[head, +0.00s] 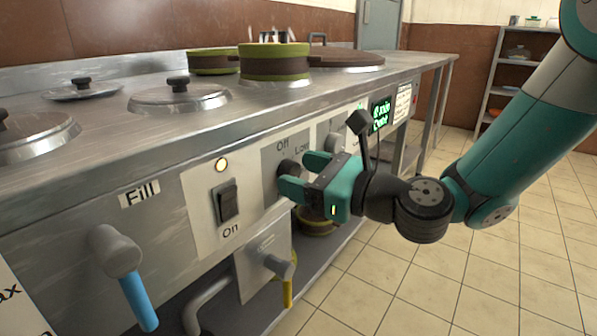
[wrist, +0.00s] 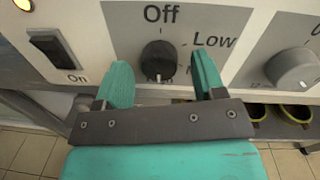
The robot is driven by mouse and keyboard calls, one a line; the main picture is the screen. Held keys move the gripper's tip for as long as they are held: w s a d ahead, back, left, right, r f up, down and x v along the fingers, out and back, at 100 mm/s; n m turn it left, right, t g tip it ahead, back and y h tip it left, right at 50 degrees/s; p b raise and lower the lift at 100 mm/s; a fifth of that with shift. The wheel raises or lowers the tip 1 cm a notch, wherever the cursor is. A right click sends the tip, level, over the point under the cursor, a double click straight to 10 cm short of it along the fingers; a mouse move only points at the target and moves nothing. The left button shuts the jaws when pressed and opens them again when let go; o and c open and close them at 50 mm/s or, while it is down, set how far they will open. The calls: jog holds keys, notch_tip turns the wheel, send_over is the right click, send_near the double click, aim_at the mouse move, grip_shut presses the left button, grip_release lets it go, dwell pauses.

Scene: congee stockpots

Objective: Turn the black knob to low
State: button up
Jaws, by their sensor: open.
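The black knob (wrist: 159,60) is on the light panel below the word "Off", with "Low" to its upper right in the wrist view. A small white mark shows low on its face; I cannot tell for sure which setting it points to. My gripper (wrist: 161,66) is open, with one teal finger on each side of the knob and visible gaps between. In the head view the knob (head: 286,171) is partly hidden by my gripper (head: 299,174), which is at the panel. Another label is partly hidden behind the right finger.
A black rocker switch (head: 228,202) with a lit lamp above it is left of the knob. A grey knob (wrist: 293,68) is to the right. A blue-handled tap (head: 125,265) and a yellow-handled valve (head: 282,270) jut out below. Open tiled floor lies at the right.

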jog(key=c, duration=0.9)
